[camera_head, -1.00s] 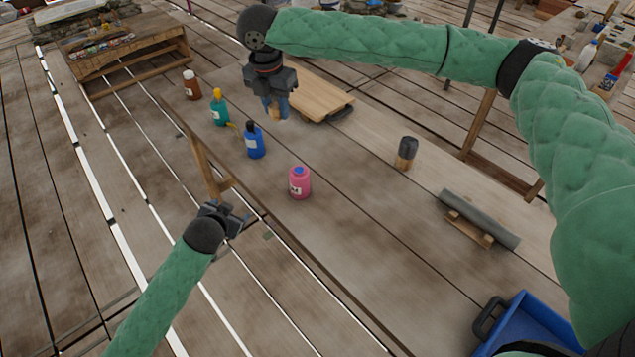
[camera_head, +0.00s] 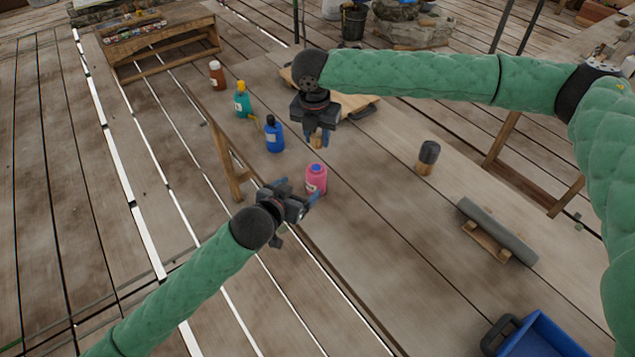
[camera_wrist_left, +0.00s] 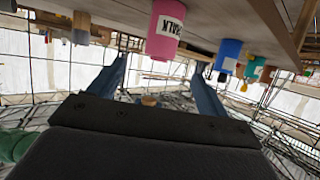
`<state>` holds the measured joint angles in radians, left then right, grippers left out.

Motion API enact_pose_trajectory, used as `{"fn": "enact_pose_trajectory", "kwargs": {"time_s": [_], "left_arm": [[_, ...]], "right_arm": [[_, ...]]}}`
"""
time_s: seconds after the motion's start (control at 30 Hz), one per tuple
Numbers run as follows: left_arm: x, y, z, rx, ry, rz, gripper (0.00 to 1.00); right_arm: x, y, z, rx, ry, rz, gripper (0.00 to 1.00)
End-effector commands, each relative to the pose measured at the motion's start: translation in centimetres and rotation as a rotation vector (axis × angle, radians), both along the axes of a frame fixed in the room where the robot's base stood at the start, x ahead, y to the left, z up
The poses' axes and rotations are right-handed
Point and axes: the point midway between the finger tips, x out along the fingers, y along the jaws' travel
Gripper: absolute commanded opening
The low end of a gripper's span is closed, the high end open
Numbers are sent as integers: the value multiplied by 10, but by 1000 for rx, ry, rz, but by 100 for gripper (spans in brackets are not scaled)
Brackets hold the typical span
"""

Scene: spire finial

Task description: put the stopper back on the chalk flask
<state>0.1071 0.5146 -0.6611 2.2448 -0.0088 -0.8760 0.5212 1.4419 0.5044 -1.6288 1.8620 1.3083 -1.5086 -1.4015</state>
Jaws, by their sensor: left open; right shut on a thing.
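The chalk flask (camera_head: 316,180) is a pink bottle with a white label and a blue top, standing upright near the table's edge. Its label shows in the left wrist view, where the flask (camera_wrist_left: 166,28) appears upside down. My left gripper (camera_head: 298,192) is open beside the flask at the table's edge, its blue fingers close to it. I cannot tell whether they touch. My right gripper (camera_head: 317,138) is shut on a small tan piece, apparently the stopper (camera_head: 317,141), mostly hidden between its fingers. It is held up behind the flask in the picture.
A blue bottle (camera_head: 274,136), a teal bottle (camera_head: 242,102) and a brown bottle (camera_head: 217,75) stand along the same edge. A dark-topped jar (camera_head: 427,158), a grey roll (camera_head: 498,230) and a blue crate (camera_head: 545,338) lie to the right. The middle of the table is clear.

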Motion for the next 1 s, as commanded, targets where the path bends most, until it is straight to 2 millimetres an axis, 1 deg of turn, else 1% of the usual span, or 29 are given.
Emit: {"fn": "enact_pose_trajectory", "kwargs": {"time_s": [0.13, 0.23, 0.7, 0.9, 1.0], "left_arm": [[5, -2, -2, 1, -1, 1, 77], [13, -6, -6, 1, 0, 0, 77], [73, -37, -33, 1, -1, 1, 77], [91, -46, -42, 2, -1, -1, 77], [96, -49, -45, 2, 0, 0, 77]], "right_arm": [[0, 0, 0, 0, 0, 0, 6], [0, 0, 0, 0, 0, 0, 6], [0, 0, 0, 0, 0, 0, 6], [0, 0, 0, 0, 0, 0, 6], [0, 0, 0, 0, 0, 0, 6]]}}
